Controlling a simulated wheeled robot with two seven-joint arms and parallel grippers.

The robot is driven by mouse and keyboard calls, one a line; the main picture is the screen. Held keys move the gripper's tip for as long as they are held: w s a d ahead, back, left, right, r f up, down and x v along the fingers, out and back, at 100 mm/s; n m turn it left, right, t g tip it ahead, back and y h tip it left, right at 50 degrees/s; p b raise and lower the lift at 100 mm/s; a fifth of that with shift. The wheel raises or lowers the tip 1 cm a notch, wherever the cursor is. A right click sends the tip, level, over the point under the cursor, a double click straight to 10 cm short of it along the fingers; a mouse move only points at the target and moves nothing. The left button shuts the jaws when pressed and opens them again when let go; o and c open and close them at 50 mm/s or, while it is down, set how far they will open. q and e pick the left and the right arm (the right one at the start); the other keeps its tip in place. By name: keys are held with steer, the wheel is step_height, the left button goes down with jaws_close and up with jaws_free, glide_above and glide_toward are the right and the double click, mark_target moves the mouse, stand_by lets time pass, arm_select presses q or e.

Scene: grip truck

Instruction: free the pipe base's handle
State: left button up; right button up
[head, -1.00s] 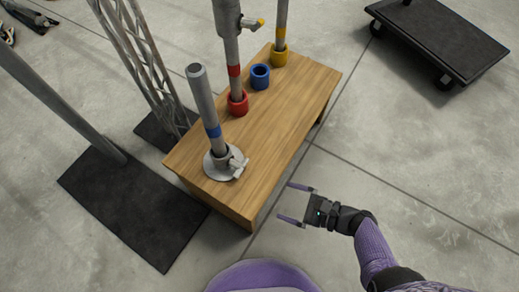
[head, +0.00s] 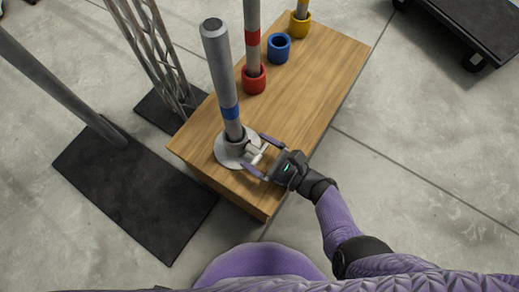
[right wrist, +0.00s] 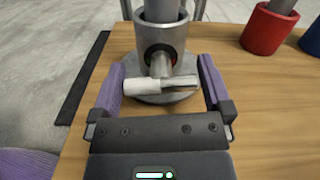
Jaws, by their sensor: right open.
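The pipe base (head: 222,152) is a round grey metal disc with a short collar at the near left end of the wooden table. A grey pipe with a blue band (head: 222,75) stands upright in its collar. The base's handle (head: 255,152) is a pale T-shaped bar on the collar's side; in the right wrist view the handle (right wrist: 160,85) lies crosswise in front of the collar. My right gripper (head: 259,155) is open, its two purple fingers on either side of the handle. In the wrist view a gap shows between each finger and the handle. My left gripper is out of view.
The wooden table (head: 310,95) also holds a red ring (head: 254,80) with a pipe, an empty blue ring (head: 279,48) and a yellow ring (head: 299,25) with a pipe. Black floor plates with a pole and a truss stand left. A black dolly (head: 465,30) is at upper right.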

steer(key=c, duration=1)
steer(key=shift+o, duration=0.2)
steer(key=shift+n, duration=0.3)
steer(key=n, duration=0.3)
steer(key=shift+s+f+n, duration=0.1)
steer(key=shift+s+n, duration=0.05)
steer(key=shift+n, duration=1.45)
